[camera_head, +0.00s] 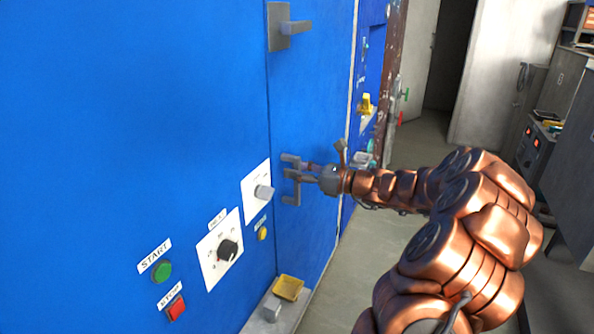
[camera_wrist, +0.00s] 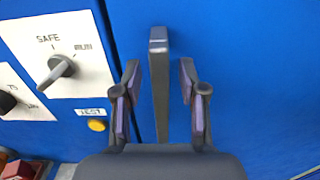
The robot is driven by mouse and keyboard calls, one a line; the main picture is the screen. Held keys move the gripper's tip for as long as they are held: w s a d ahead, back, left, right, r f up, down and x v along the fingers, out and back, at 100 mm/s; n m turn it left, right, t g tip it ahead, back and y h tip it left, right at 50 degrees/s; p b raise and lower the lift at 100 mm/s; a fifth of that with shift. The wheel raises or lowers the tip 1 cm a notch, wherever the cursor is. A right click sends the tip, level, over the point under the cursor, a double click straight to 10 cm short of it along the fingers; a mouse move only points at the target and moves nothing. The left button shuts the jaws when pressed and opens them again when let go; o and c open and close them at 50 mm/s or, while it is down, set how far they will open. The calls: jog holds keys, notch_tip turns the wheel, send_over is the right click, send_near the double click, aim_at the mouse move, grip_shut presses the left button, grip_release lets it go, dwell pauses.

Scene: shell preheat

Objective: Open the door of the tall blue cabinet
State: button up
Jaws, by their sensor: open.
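The tall blue cabinet (camera_head: 130,100) fills the left of the head view. Its door (camera_head: 315,90) looks shut, with a thin dark seam at its left edge. A grey bar handle (camera_head: 291,190) sits low on the door; in the wrist view the handle (camera_wrist: 159,90) stands upright between my fingers. My gripper (camera_head: 304,173) is open, one finger on each side of the handle, with visible gaps between the pads and the bar. A second grey lever handle (camera_head: 287,27) is higher up the door.
Left of the seam are a SAFE selector knob (camera_wrist: 62,68), a black dial (camera_head: 228,250), a green START button (camera_head: 162,271) and a red button (camera_head: 176,308). A yellow tray (camera_head: 288,288) sits on a ledge below. Open floor (camera_head: 375,260) lies to the right.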

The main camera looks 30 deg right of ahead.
jog(key=shift+c, duration=0.4)
grip_shut()
